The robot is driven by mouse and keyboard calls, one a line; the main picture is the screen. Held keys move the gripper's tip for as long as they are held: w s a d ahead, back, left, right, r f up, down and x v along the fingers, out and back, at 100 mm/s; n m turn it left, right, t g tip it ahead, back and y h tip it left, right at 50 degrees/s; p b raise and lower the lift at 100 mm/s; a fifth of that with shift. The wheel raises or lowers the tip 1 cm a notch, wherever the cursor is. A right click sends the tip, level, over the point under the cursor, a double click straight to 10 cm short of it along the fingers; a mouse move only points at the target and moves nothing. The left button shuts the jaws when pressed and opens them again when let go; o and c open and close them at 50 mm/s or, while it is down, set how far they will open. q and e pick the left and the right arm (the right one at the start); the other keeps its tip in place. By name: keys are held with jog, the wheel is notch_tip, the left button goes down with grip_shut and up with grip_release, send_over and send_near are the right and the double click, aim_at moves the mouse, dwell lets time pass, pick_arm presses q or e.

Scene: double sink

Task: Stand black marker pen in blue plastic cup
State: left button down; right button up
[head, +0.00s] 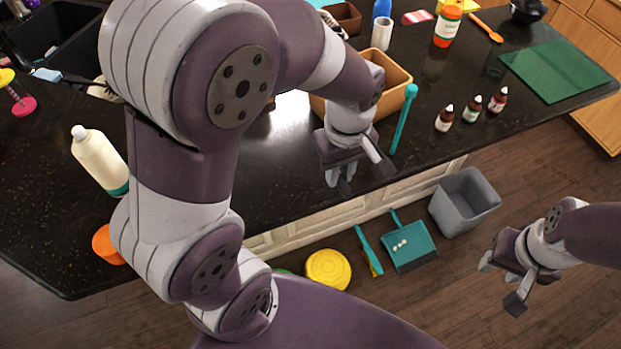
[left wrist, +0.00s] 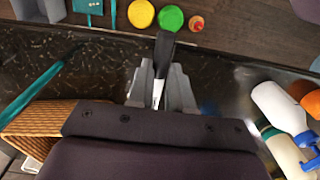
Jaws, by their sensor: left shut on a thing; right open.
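My left gripper (left wrist: 163,80) is shut on the black marker pen (left wrist: 165,48), which has a black end and a white section between the fingers. The black end points out past the fingertips. In the head view my left gripper (head: 342,180) hangs over the counter's front edge, and the pen is hard to make out there. My right gripper (head: 501,282) is open and empty, over the floor at the right. I cannot clearly make out the blue plastic cup; a blue object (head: 382,9) shows partly at the top of the head view, and my left arm hides much of the counter.
A tan basket (head: 394,83) and a teal stick (head: 404,118) are close to my left gripper. Small bottles (head: 472,108) and a green board (head: 556,70) lie right. A grey bin (head: 465,201) and teal dustpan (head: 409,247) are on the floor.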

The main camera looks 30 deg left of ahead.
pick_arm(q)
send_over(310, 191)
notch_tip(310, 191, down, 3)
jog(key=shift+w+f+p, duration=0.1)
jog(key=shift+p, duration=0.3)
jog(key=f, duration=0.3)
jog(key=shift+s+d+f+p, duration=0.1)
jog(key=shift+s+f+p, duration=0.1)
jog(key=shift+f+p, duration=0.2)
jog(key=shift+w+f, duration=0.15)
jog(key=shift+w, duration=0.05)
jog(key=shift+f, duration=0.15)
jog(key=c, duration=1)
grip_release()
jog(key=shift+s, duration=0.1)
jog(key=shift+c, duration=0.2)
